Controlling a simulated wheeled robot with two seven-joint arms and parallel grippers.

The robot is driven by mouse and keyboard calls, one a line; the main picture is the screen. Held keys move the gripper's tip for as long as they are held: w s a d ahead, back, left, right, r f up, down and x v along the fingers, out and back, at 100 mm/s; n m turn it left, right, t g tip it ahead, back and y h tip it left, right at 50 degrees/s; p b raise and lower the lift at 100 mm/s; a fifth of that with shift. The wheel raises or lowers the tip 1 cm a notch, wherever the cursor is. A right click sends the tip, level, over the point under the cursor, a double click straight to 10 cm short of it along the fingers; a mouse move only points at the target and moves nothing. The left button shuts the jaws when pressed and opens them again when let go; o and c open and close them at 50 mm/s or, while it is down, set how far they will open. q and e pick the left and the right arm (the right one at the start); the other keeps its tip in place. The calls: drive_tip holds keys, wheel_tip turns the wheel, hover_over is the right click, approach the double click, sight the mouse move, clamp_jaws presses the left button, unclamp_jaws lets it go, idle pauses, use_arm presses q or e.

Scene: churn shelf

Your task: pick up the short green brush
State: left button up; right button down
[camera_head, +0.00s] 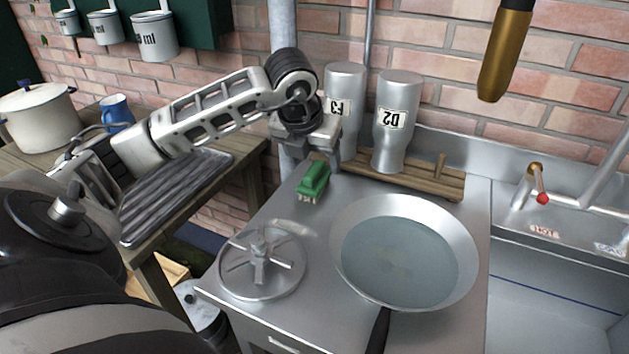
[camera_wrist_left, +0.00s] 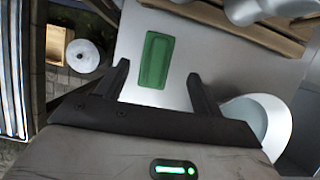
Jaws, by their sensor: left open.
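The short green brush (camera_head: 314,180) lies on the metal counter in the head view, left of the pan and in front of the wooden rack. In the left wrist view, the green brush (camera_wrist_left: 156,60) lies ahead of and between the two fingers. My left gripper (camera_head: 325,164) is above and just behind the brush in the head view. Its open fingers also show in the left wrist view (camera_wrist_left: 158,85), with nothing between them. My right gripper is not in view.
A frying pan (camera_head: 345,212) with liquid and a round metal disc with a handle (camera_head: 285,282) stand on the counter (camera_head: 310,232). Bottles F3 (camera_head: 345,80) and D2 (camera_head: 393,145) stand at the wooden rack (camera_head: 430,182). A sink (camera_head: 560,232) is at right.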

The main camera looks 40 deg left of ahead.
sight(314, 168)
use_arm(q)
drive_tip(key=x, duration=0.6)
drive_tip(key=shift+a+f+p, duration=0.2)
drive_tip(key=shift+a+p, duration=0.05)
drive_tip(key=shift+p, duration=0.1)
drive_tip(key=c, duration=1.1)
drive_tip(key=shift+r, duration=0.1)
